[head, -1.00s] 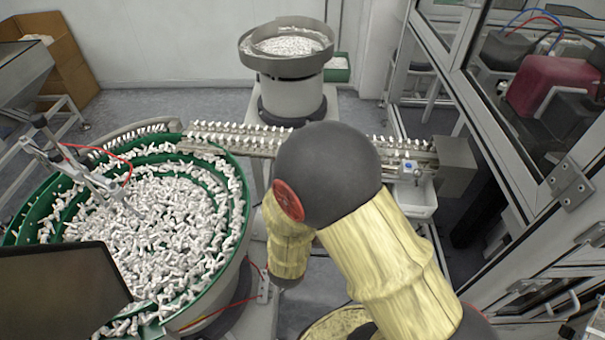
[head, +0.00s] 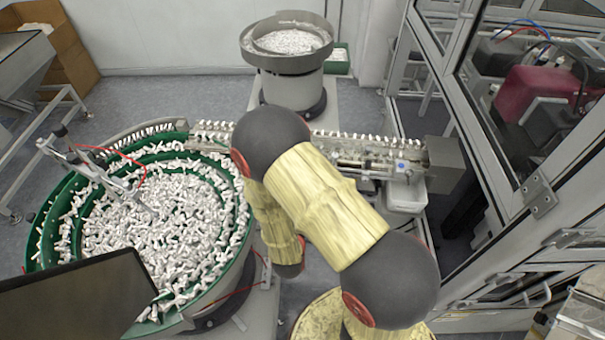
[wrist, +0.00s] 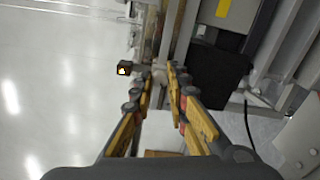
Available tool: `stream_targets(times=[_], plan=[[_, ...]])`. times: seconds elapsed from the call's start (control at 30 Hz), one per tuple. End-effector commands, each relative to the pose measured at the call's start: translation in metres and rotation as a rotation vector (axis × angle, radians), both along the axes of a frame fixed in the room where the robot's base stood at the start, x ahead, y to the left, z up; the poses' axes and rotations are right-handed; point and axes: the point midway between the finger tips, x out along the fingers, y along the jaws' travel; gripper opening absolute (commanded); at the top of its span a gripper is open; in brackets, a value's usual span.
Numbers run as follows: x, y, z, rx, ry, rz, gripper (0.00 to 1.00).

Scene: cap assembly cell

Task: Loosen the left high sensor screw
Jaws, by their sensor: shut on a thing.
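My gripper (wrist: 161,76) shows in the wrist view, its two yellow and dark fingers converging at the tips. It is shut on a small pale part between the fingertips, which I take to be the left high sensor screw (wrist: 158,73); the fingers hide most of it. A small dark brown block with a bright spot (wrist: 124,69) sits just left of the fingertips, perhaps the sensor. In the head view my arm hides the gripper, and I cannot make out the screw there.
A green bowl feeder (head: 240,215) full of white parts stands at left. A rail of parts (head: 330,134) runs behind my arm to a grey box (head: 445,165). A second feeder (head: 288,85) stands behind. A framed glass enclosure (head: 530,185) closes off the right.

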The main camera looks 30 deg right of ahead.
Motion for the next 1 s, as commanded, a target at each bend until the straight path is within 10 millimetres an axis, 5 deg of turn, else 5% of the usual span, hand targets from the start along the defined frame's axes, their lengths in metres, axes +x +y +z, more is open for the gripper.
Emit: stream_targets(times=[0.87,0.9,1.0], plan=[[-0.0017,-0.0005,-0.0032,-0.128,0.116,-0.001,0.00],[-0.0017,-0.0005,-0.0033,-0.128,0.116,-0.001,0.16],[-0.0017,-0.0004,-0.0029,-0.128,0.115,-0.001,0.22]])
